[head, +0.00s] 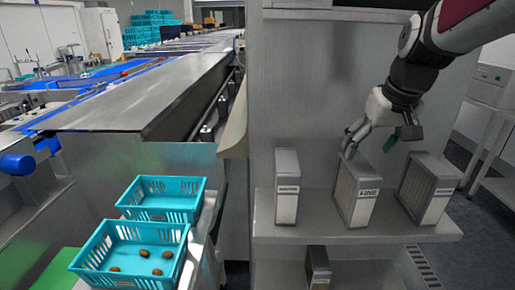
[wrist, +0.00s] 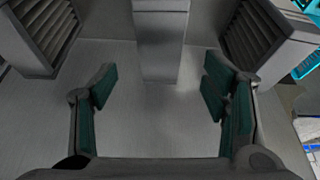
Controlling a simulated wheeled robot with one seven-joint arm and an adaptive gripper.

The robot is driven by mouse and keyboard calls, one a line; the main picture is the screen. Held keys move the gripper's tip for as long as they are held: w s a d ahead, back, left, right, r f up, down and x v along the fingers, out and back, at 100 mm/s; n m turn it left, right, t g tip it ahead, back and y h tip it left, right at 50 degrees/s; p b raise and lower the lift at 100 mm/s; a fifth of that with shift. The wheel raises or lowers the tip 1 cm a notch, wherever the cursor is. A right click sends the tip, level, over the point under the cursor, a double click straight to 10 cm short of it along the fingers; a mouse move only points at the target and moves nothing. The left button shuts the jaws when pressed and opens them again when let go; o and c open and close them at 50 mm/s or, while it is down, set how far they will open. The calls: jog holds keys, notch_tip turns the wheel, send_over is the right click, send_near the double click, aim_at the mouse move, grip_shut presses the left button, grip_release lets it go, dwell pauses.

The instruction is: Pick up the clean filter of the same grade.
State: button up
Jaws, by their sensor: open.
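Three grey-framed filters stand upright on a shelf in the head view. The middle filter (head: 357,190) has a white label reading FINE. The left filter (head: 287,187) and the right filter (head: 428,188) have labels too small to read. My gripper (head: 378,138) is open and empty, just above the middle filter's top. In the wrist view my gripper (wrist: 160,90) has its dark green pads wide apart. A filter, likely the FINE one, (wrist: 162,40) stands ahead of the gap between them, not gripped.
The grey shelf (head: 385,237) has gaps between the filters. Another dark filter (head: 318,268) stands on a lower level. At left are two teal crates, one empty (head: 160,205) and one with several dates (head: 130,268). A grey panel (head: 330,75) rises behind the shelf.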

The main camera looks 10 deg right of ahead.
aim_at(360, 164)
jog(key=shift+x, duration=3.55)
jog(key=shift+s+f, duration=0.15)
jog(key=shift+f, duration=0.1)
jog(key=shift+c, duration=0.5)
grip_shut()
